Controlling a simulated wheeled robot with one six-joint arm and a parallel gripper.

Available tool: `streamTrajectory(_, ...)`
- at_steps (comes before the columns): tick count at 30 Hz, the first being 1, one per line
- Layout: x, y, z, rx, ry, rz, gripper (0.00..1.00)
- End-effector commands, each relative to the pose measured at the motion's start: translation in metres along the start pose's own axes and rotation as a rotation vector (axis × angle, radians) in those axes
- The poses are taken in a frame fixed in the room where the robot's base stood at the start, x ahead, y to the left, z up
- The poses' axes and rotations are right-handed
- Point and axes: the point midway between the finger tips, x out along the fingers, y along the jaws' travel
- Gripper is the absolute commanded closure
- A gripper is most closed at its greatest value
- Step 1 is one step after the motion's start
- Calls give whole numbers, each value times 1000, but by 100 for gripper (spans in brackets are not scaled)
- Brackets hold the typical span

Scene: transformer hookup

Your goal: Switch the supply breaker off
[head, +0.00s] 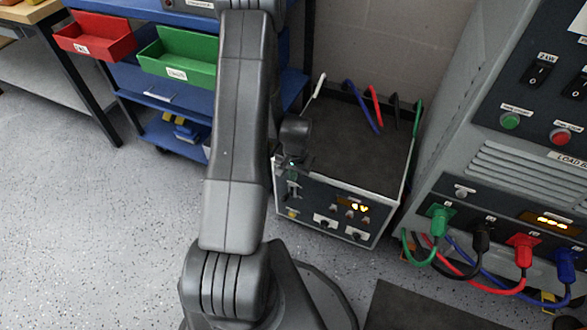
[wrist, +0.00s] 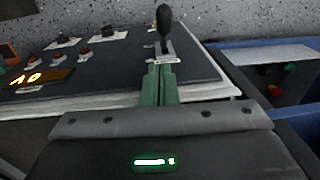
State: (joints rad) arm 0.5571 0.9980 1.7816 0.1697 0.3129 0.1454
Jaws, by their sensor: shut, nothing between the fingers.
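The supply unit (head: 338,205) is a grey box with a dark top and a lit amber display on its front. In the wrist view, its front panel (wrist: 110,68) carries a breaker lever (wrist: 164,22) with a black knob, standing out from a small metal plate. My gripper (wrist: 161,68) has green fingers, shut together and empty. The fingertips point at the lever's plate and look close to it; I cannot tell whether they touch. In the head view, my gripper (head: 291,174) is at the box's upper left front edge and hides part of the lever there.
A load cabinet (head: 500,165) with green, black, red and blue plugged cables (head: 480,265) stands on the right. A blue trolley (head: 165,95) with a red bin (head: 95,38) and a green bin (head: 178,58) stands at the left. The floor at left is clear.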

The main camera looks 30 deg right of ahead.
Motion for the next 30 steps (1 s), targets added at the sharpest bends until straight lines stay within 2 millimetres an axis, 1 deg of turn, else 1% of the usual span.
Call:
streamTrajectory(1, 16, 0, 1, 0, -3, 1, 100)
streamTrajectory(3, 29, 0, 1, 0, -3, 1, 100)
streamTrajectory(4, 34, 0, 1, 0, -2, 1, 100)
streamTrajectory(6, 42, -2, 10, 0, -3, 1, 100)
streamTrajectory(9, 51, -4, 17, -2, -2, 1, 100)
streamTrajectory(15, 58, -6, 23, 0, 1, 0, 100)
streamTrajectory(30, 58, -6, 24, 0, 1, 0, 100)
